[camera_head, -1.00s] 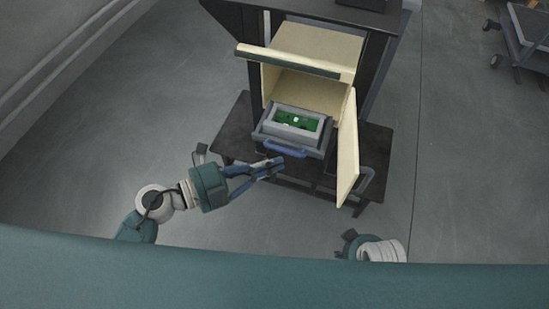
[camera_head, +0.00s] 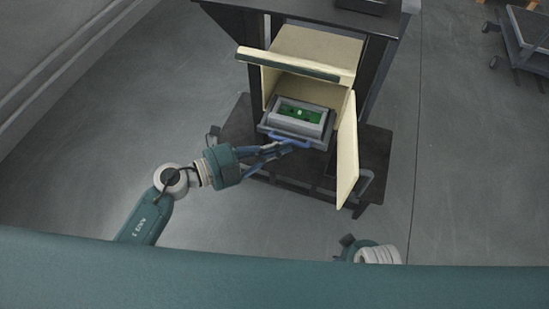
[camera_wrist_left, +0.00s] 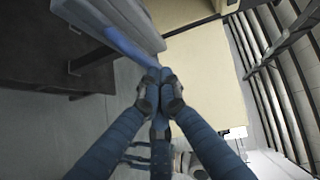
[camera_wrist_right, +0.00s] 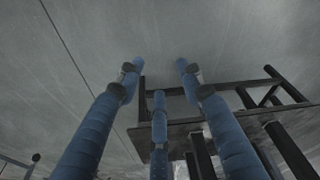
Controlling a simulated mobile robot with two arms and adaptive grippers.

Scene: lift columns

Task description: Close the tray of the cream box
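The cream box (camera_head: 347,150) stands open on a dark stand, with its upper flap raised and its right-hand door swung out. Its grey tray (camera_head: 268,126) sticks partly out of the lower opening and carries a grey container with a green inside (camera_head: 300,114). A blue handle (camera_head: 286,144) runs along the tray's front; it also shows in the left wrist view (camera_wrist_left: 125,45). My left gripper (camera_head: 290,148) is at this handle, its fingertips drawn together against or very close to it; exact contact is unclear. My right gripper (camera_wrist_right: 158,68) is open and empty, away from the box.
The dark lower shelf (camera_head: 232,130) of the stand spreads around the box. The open door juts out on the right of the tray. A grey cart (camera_head: 525,45) stands far right. The floor in front is clear.

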